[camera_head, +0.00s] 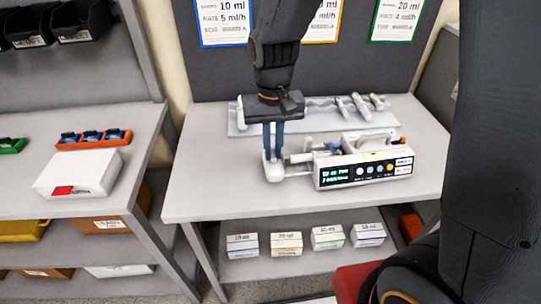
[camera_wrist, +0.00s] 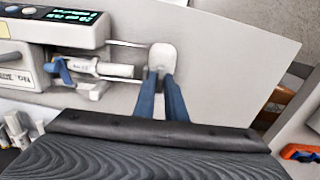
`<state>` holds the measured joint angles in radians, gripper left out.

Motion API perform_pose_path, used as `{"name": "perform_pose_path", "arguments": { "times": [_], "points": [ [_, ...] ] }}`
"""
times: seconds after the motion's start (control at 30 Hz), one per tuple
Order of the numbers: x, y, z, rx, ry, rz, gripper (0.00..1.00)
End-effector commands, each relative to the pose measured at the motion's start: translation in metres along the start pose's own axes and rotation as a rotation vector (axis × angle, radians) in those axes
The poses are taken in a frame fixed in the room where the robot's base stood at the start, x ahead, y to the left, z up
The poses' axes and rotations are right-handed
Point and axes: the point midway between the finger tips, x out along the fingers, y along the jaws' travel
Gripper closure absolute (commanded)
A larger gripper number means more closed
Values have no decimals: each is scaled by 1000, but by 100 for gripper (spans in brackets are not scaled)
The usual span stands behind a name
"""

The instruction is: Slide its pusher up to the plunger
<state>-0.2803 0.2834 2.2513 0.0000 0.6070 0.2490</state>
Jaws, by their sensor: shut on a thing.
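The infusion pump (camera_head: 362,172) stands on the table with its lit screen facing front. Its pusher (camera_head: 274,172) is a white block on rails off the pump's left end. In the wrist view the pusher (camera_wrist: 162,57) is at the end of two thin rods. A syringe (camera_wrist: 92,68) lies in the pump's cradle, with a blue clamp (camera_wrist: 60,70) near it. The plunger end (camera_wrist: 138,72) is close to the pusher; I cannot tell whether they touch. My gripper (camera_head: 272,154) points down with blue fingers shut on the pusher; the fingers also show in the wrist view (camera_wrist: 162,80).
A clear tray (camera_head: 240,124) with several syringes (camera_head: 360,105) lies behind the pump. Labelled boxes (camera_head: 288,243) stand on the shelf below. A side table at left holds a white box (camera_head: 78,173). The table's left front is clear.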

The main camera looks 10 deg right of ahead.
Motion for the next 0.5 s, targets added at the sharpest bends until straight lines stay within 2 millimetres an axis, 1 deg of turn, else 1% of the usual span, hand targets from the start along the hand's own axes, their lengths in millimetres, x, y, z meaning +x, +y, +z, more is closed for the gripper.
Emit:
{"name": "perform_pose_path", "arguments": {
  "times": [0.2, 0.5],
  "points": [
    [0, 10, 0, 1, 0, 0, 96],
    [0, 11, 0, 0, 0, 0, 96]
  ]
}}
